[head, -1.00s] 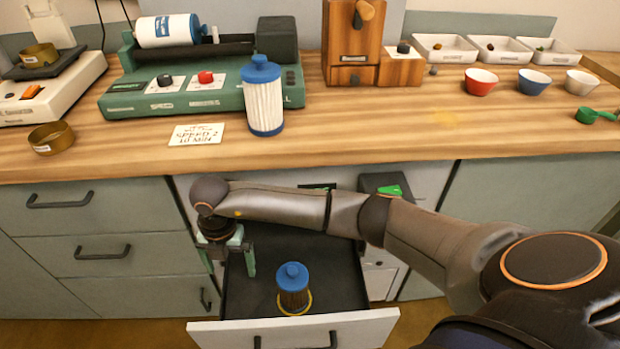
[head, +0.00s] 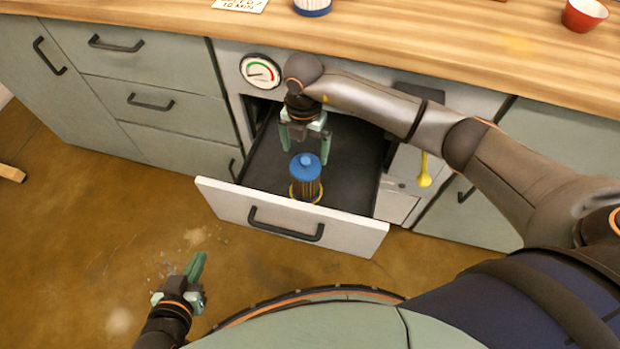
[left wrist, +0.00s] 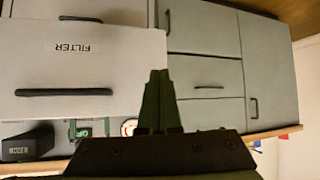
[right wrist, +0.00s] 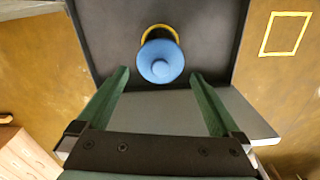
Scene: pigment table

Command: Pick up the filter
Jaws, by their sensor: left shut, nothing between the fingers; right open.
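The filter (head: 306,180) stands upright in the open drawer (head: 225,203). It has a blue knobbed cap, a dark brownish ribbed body and a yellow ring at its base. My right gripper (head: 305,153) points down into the drawer, open and empty, just behind and above the filter. In the right wrist view the blue cap of the filter (right wrist: 160,62) shows between and slightly beyond the open fingertips (right wrist: 159,73); the body is mostly hidden under the cap. My left gripper (head: 197,262) is shut and empty, low over the floor left of the drawer.
The wooden counter (head: 420,45) overhangs behind the drawer, with a blue-based item (head: 312,8) and a red bowl (head: 583,14) on it. A round gauge (head: 260,72) is on the cabinet face. A yellow spoon-like object (head: 424,172) hangs right of the drawer.

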